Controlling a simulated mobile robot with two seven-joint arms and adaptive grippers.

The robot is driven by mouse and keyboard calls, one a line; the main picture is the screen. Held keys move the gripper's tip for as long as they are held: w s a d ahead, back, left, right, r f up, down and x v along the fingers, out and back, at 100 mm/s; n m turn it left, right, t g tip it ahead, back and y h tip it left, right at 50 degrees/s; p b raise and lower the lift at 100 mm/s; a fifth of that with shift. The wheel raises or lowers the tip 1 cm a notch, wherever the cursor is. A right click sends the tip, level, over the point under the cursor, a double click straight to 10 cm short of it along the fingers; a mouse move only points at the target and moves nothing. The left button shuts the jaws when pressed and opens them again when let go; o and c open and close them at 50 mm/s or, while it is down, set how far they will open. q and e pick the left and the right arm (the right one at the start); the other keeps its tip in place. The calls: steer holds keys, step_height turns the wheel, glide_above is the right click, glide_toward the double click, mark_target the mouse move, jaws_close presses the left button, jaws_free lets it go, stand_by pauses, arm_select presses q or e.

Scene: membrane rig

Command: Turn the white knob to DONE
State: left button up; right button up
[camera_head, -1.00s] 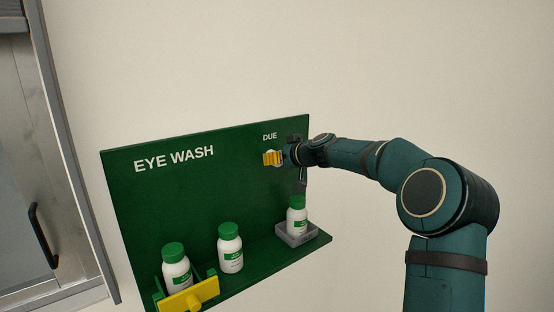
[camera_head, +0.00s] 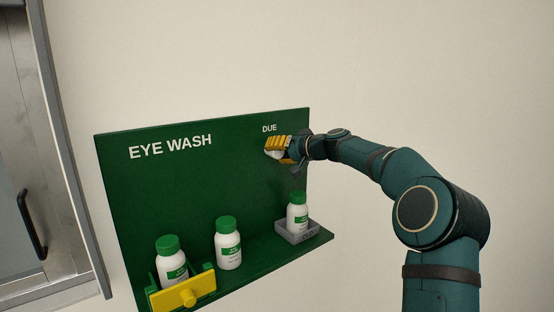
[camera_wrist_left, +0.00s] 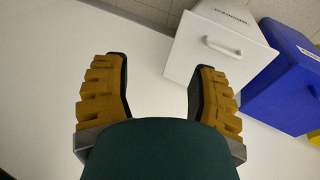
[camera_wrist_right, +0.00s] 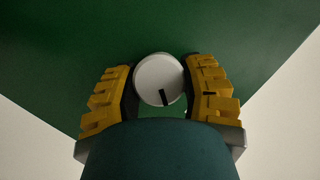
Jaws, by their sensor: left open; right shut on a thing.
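The white knob (camera_wrist_right: 158,78) is round with a black mark, which points down in the right wrist view. It sits on the green eye wash board (camera_head: 190,185), below the word DUE; no DONE label can be read. My right gripper (camera_wrist_right: 158,85) has its yellow fingers on either side of the knob and is shut on it. In the head view the right gripper (camera_head: 279,150) mostly covers the knob. My left gripper (camera_wrist_left: 158,85) is open and empty; it is not in the head view.
White bottles with green caps stand on the board's shelf: one (camera_head: 297,215) in a grey tray (camera_head: 298,238), one (camera_head: 228,245) in the middle, one (camera_head: 171,262) behind a yellow bar (camera_head: 187,292). The left wrist view shows a white box (camera_wrist_left: 215,45) and a blue box (camera_wrist_left: 283,75).

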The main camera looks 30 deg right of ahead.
steer(key=m+b, duration=0.1)
steer(key=m+y+b, duration=0.1)
steer(key=m+t+b, duration=0.1)
steer(key=shift+f+m+y, duration=0.25)
steer(key=shift+m+y, duration=0.05)
steer(key=shift+y, duration=0.1)
steer(key=m+t+y+b, duration=0.1)
steer(key=m+b, duration=0.2)
steer(key=m, duration=0.1)
arm_select(q)
step_height(320, 180, down, 7)
steer(key=s+b, duration=0.1)
steer(key=s, duration=0.1)
steer(key=shift+d+f+g, duration=0.15)
steer(key=shift+f+g, duration=0.05)
steer(key=shift+g, duration=0.1)
arm_select(e)
steer(key=shift+m+t, duration=0.5)
steer(key=shift+m, duration=0.2)
arm_select(q)
steer(key=shift+w, duration=0.1)
arm_select(e)
steer(key=shift+r, duration=0.1)
steer(key=o, duration=1.2)
steer(key=v, duration=1.2)
steer(key=shift+d, duration=0.1)
